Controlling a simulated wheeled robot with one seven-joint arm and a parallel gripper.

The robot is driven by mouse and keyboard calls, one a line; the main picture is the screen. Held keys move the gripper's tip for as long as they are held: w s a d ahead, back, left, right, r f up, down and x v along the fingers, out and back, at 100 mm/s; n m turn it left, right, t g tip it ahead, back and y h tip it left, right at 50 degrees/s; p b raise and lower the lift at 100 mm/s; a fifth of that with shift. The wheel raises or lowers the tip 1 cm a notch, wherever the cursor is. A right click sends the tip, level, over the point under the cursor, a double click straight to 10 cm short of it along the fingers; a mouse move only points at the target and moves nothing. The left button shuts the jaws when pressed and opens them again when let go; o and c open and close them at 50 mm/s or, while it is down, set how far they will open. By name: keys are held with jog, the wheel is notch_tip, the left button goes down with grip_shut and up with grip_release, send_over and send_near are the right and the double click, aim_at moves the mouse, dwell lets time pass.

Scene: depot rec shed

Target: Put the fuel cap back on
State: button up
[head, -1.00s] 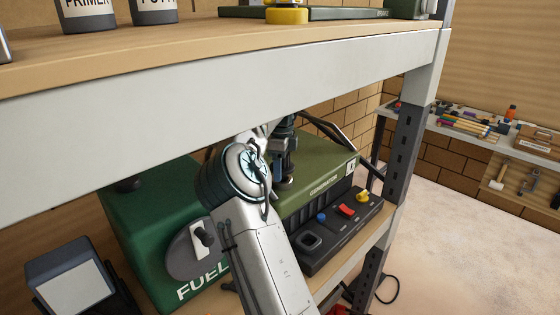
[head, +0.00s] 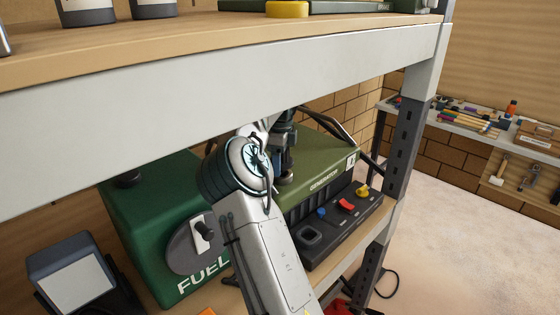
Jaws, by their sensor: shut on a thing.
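The olive-green generator (head: 325,165) stands on the lower shelf, with a black control panel along its front. My gripper (head: 285,177) points down over the generator's left part, close to its top. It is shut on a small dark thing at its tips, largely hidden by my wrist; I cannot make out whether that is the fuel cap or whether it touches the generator. My arm hides part of the generator's left side and top. No filler opening shows. A green tank (head: 150,225) marked FUEL, with a grey lever disc and a dark knob on top, stands to the left.
The upper shelf's pale front beam (head: 220,105) crosses above my arm. A yellow round thing (head: 287,9) sits on that shelf. A grey upright post (head: 403,150) stands right of the generator. A dark-framed lamp-like box (head: 72,275) is at lower left. Open floor lies at right.

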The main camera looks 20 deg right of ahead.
jog(key=shift+f+b, duration=0.6)
jog(key=shift+f, duration=0.85)
dwell(0.4)
jog(key=o, duration=1)
jog(key=shift+o, duration=0.2)
